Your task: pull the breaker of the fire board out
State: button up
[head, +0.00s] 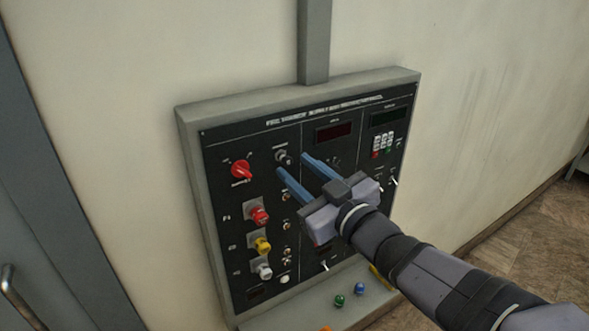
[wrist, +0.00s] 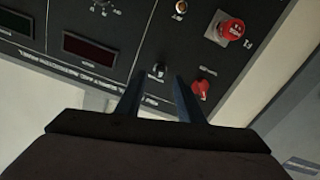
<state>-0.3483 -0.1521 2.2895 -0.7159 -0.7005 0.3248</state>
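The fire board is a dark panel in a grey frame (head: 190,150) on the wall. A small dark knob with a pale collar, likely the breaker, sits (head: 284,158) near the top of its left section; its label is too small to read. My gripper (head: 294,166) is open, its two blue fingers pointing at this knob. In the wrist view the knob (wrist: 159,71) appears between the fingertips of my gripper (wrist: 157,79), with nothing held. I cannot tell how much gap is left between the tips and the panel.
A red rotary knob (head: 241,171) is left of the dark knob. Red (head: 259,215), yellow (head: 262,245) and white (head: 264,271) knobs stick out below. Dark displays (head: 333,131) and a keypad (head: 383,143) are to the right. Coloured pieces (head: 340,300) rest on the ledge underneath.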

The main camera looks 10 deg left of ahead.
jog(key=v, duration=0.5)
dwell(0.4)
